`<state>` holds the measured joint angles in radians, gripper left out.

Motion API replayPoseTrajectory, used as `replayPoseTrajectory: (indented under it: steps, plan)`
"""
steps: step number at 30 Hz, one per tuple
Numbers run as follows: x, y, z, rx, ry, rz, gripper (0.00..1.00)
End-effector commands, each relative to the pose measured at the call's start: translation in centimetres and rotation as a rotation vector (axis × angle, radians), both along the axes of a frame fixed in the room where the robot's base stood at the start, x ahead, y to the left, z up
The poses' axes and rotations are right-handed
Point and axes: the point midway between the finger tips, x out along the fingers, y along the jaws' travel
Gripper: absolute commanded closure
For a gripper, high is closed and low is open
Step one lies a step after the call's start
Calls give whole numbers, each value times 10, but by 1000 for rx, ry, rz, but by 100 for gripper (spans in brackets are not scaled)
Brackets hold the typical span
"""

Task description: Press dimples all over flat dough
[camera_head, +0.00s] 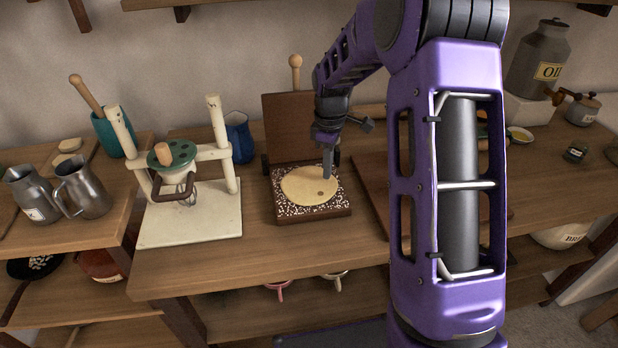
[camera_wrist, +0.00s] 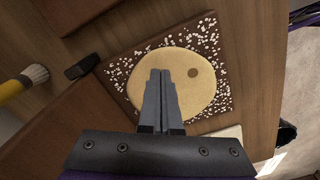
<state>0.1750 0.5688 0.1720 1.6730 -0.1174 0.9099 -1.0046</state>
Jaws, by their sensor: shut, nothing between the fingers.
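The flat dough (camera_head: 305,188) is a pale round disc on a dark speckled square slab (camera_head: 283,212), set on the wooden counter. In the wrist view the dough (camera_wrist: 200,105) shows one round brown dimple (camera_wrist: 193,72) near its upper right part. My gripper (camera_head: 327,175) is shut and empty, pointing down over the right part of the dough. In the wrist view my gripper's fingertips (camera_wrist: 160,74) lie together over the dough, left of the dimple. I cannot tell whether the tips touch the dough.
A brown upright lid or board (camera_head: 290,125) stands behind the slab. A white press frame (camera_head: 190,215) stands to the left, and a brown board (camera_head: 372,180) lies to the right. A brush (camera_wrist: 25,82) lies beside the slab. The counter front is clear.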

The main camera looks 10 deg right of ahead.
Motion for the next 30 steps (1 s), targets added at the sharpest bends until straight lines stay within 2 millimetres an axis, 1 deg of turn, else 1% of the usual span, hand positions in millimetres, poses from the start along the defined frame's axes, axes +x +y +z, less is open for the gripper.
replayPoseTrajectory:
  steps: [5,17,30]
  plan:
    - [0,0,-3,0,0,0,100]
    - [0,0,-17,0,1,0,100]
    - [0,0,-17,0,1,0,100]
